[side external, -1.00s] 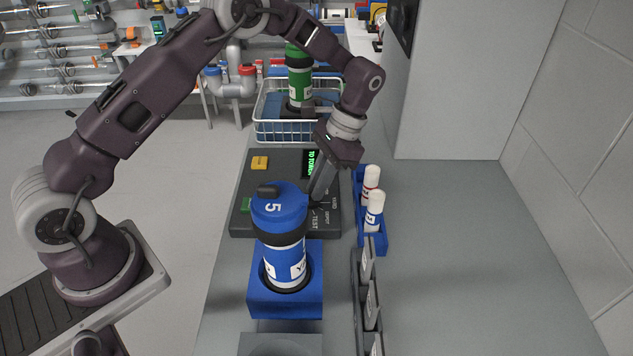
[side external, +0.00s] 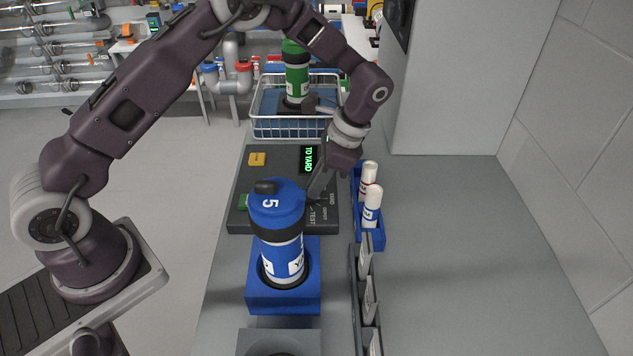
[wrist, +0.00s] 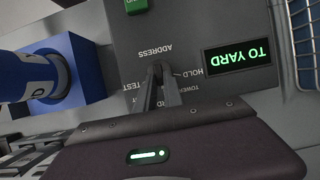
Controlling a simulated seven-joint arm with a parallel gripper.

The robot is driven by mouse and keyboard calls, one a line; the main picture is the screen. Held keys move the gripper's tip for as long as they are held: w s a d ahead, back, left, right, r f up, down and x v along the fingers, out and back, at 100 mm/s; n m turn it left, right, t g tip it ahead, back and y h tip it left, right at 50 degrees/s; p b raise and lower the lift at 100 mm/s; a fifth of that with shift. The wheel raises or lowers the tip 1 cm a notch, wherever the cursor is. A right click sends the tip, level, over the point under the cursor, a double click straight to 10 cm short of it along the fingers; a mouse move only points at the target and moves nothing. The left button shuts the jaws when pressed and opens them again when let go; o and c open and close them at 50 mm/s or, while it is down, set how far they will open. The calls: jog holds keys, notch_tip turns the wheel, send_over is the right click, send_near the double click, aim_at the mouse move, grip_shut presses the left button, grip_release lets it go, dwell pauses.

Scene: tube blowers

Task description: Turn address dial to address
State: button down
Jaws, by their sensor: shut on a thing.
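The address dial (wrist: 158,68) sits on the dark control panel (wrist: 185,40), under the word ADDRESS in the wrist view. My gripper (wrist: 160,85) is shut on the dial and hides most of it, so where the dial points is hard to tell. Labels HOLD, TEST and a partly covered TOWER lie around it. The display (wrist: 237,57) reads TO YARD in green. In the side view my gripper (side external: 314,192) reaches down to the panel (side external: 275,165) just behind the blue canister (side external: 278,225).
The canister, marked 5, stands in a blue holder (side external: 262,298) close by. Left on the panel are a yellow button (side external: 257,159) and a green button (side external: 243,202). A wire basket (side external: 290,127) holds a green canister (side external: 297,75). A blue tray (side external: 372,235) holds white bottles.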

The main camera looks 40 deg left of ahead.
jog(key=c, duration=1.5)
grip_release()
jog(key=shift+o, duration=0.2)
jog(key=v, duration=0.7)
jog(key=shift+r, duration=0.1)
